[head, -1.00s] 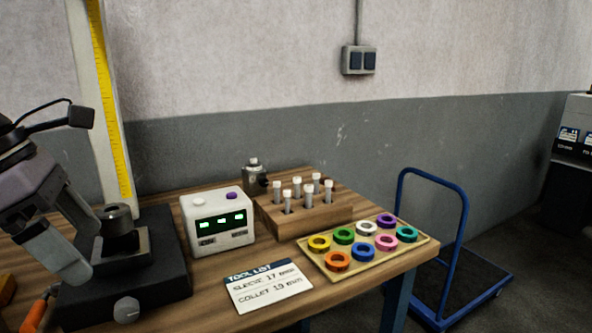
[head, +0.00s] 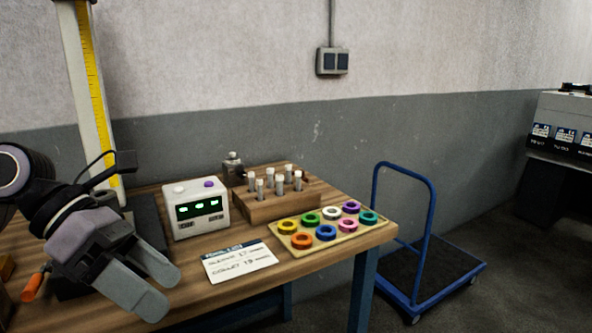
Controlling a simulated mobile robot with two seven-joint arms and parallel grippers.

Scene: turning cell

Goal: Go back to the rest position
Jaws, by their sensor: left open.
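My left gripper (head: 160,287) shows at the lower left of the head view. Its two grey fingers are apart with nothing visible between them. It hangs over the front left part of the wooden workbench (head: 312,268), left of the tool list card (head: 240,262). My right gripper is out of view.
A white box with green displays (head: 196,212), a wooden block with several pins (head: 270,207) and a tray of coloured rings (head: 292,251) stand on the bench. A height gauge (head: 95,100) rises behind my left arm. A blue trolley (head: 430,275) stands right of the bench.

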